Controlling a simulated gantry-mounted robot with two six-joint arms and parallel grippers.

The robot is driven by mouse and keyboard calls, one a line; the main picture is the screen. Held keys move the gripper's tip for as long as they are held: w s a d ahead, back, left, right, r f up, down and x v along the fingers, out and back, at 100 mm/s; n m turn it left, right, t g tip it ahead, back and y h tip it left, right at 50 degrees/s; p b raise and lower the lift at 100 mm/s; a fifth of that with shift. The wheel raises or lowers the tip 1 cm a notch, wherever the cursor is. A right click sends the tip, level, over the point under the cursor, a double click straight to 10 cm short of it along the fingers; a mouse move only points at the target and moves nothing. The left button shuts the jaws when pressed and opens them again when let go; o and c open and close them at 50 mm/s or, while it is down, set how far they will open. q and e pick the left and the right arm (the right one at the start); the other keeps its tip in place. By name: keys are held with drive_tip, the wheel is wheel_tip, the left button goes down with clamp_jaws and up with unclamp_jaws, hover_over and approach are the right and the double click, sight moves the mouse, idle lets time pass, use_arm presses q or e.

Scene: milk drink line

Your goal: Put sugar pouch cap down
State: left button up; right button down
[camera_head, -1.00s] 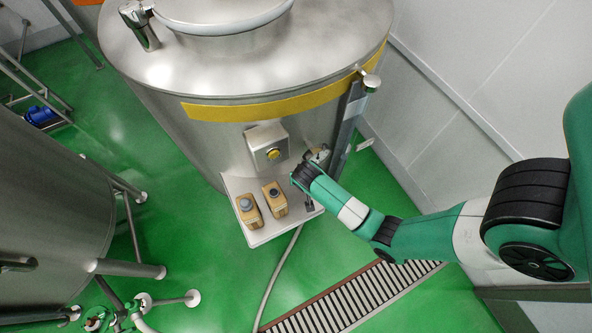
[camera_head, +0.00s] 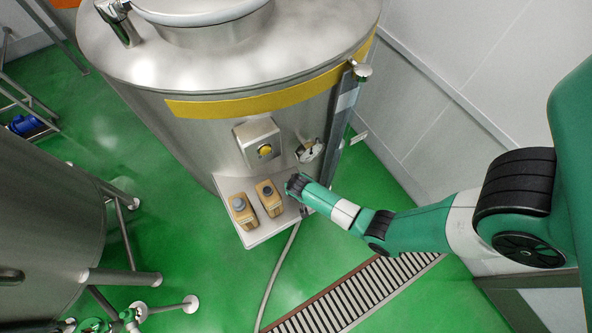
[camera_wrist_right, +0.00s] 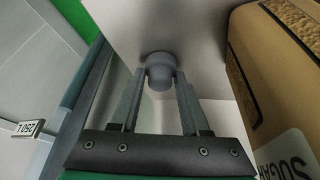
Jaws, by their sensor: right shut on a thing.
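In the right wrist view, my right gripper (camera_wrist_right: 160,76) is shut on the grey round sugar pouch cap (camera_wrist_right: 160,65). The cap is between the fingertips, in front of a pale shelf surface; I cannot tell whether it touches it. The tan sugar pouch (camera_wrist_right: 272,75) with a white "SUGAR" label is close on the right. In the head view, the sugar pouch (camera_head: 270,199) stands on the shelf (camera_head: 256,238), just left of my right wrist. My right fingers and the cap are hidden there behind the wrist. My left gripper is not in view.
A second tan pouch (camera_head: 243,215) with a grey top stands left of the sugar pouch. A hose (camera_head: 279,270) runs down from the shelf.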

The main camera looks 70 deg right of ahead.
drive_tip(key=shift+c, duration=2)
unclamp_jaws()
drive_tip(key=shift+r, duration=0.35)
drive_tip(key=p+v, duration=0.3)
drive_tip(key=v, duration=0.8)
drive_tip(key=shift+a+r+p, duration=0.2)
drive_tip(key=shift+p, duration=0.15)
